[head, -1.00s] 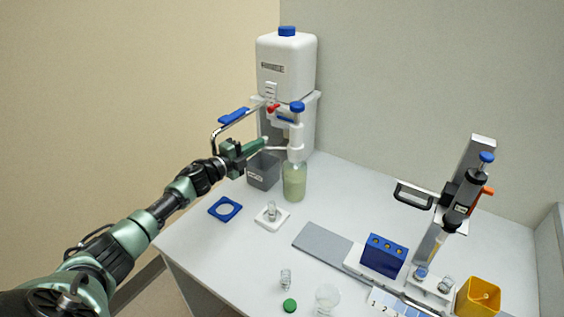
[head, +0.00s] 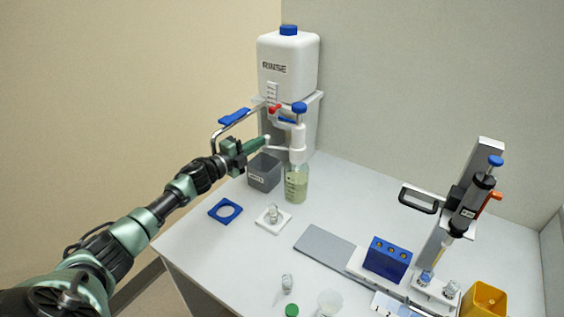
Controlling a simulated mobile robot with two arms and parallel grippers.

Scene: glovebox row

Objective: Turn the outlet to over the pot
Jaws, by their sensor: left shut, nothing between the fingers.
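The bottle-top dispenser (head: 298,140) has a blue knob and sits on a glass bottle (head: 296,185) of pale green liquid. Its thin white outlet (head: 278,149) points left, above the grey waste bin (head: 264,174). A small clear pot (head: 273,212) stands on a white square base in front of the bin and bottle, not under the outlet tip. My left gripper (head: 264,141) is shut and empty, with its green fingers beside the outlet's tip; whether they touch it I cannot tell. My right gripper is not in view.
A white rinse tank (head: 287,68) with a red tap and blue-handled lever stands behind. A blue ring holder (head: 225,211) lies left of the pot. A blue rack (head: 388,258), pipette stand (head: 450,205) and yellow bin (head: 484,300) are at right. The bench's middle is fairly clear.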

